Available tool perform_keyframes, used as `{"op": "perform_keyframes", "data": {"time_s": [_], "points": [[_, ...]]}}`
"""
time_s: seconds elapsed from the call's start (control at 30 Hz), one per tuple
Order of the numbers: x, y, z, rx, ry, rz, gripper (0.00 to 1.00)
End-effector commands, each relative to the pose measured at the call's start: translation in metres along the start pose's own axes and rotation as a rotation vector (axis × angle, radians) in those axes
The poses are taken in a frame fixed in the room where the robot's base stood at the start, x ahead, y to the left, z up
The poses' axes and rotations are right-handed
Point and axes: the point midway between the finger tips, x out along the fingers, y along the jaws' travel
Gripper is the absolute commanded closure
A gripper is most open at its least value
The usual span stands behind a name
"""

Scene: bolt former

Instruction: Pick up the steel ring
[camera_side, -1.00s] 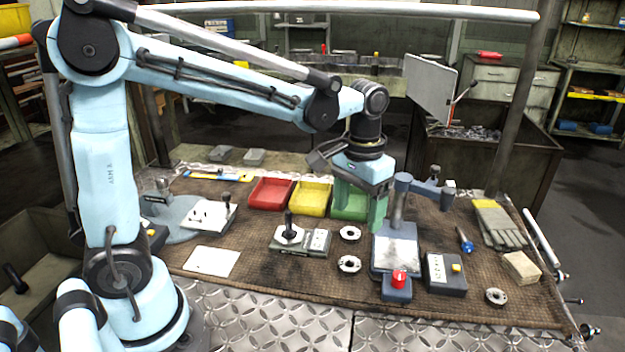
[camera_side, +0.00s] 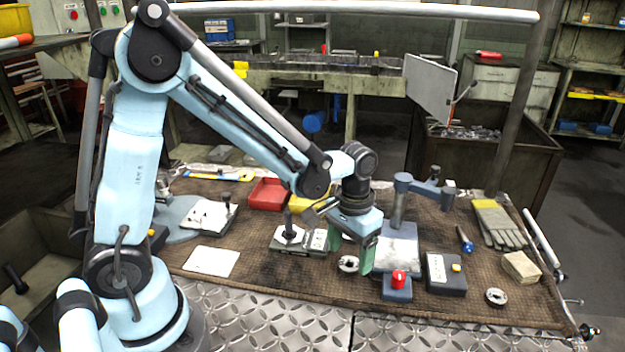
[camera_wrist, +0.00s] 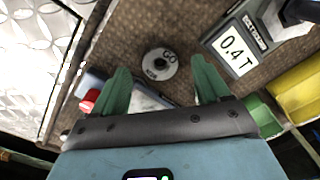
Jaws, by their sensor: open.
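A steel ring (camera_side: 349,264) with a dark centre lies flat on the brown mat, just in front of my gripper (camera_side: 350,259) in the side view. Another ring (camera_side: 495,297) lies at the mat's front right. In the wrist view a ring (camera_wrist: 160,64) lies flat on the mat beyond and between my two green fingertips, clear of both. My gripper (camera_wrist: 159,72) is open and empty, pointing down over the mat. Its height above the ring is hard to judge. The area behind my fingers is hidden in the side view.
A small press with a blue-grey arm (camera_side: 403,184) and a red knob (camera_side: 398,278) stands close right of my gripper. A levered gauge box (camera_side: 318,241) is close left. Red (camera_side: 268,194) and yellow (camera_wrist: 301,92) bins sit behind. A control box (camera_side: 446,273) stands at right.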

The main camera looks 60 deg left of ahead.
Motion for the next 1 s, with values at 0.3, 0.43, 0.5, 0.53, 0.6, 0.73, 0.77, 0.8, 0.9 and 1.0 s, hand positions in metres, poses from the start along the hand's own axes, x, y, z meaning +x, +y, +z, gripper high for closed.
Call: {"op": "perform_keyframes", "data": {"time_s": [0.3, 0.43, 0.5, 0.53, 0.6, 0.73, 0.77, 0.8, 0.9, 1.0], "points": [[0.021, 0.000, 0.000, 0.000, 0.000, 0.000, 0.25], [0.021, 0.000, 0.000, 0.000, 0.000, 0.000, 0.25], [0.021, 0.000, 0.000, 0.000, 0.000, 0.000, 0.28], [0.021, 0.000, 0.000, 0.000, 0.000, 0.000, 0.32], [0.021, 0.000, 0.000, 0.000, 0.000, 0.000, 0.43], [0.021, 0.000, 0.000, 0.000, 0.000, 0.000, 0.63], [0.021, 0.000, 0.000, 0.000, 0.000, 0.000, 0.68], [0.021, 0.000, 0.000, 0.000, 0.000, 0.000, 0.74], [0.021, 0.000, 0.000, 0.000, 0.000, 0.000, 0.89], [0.021, 0.000, 0.000, 0.000, 0.000, 0.000, 0.91]]}}
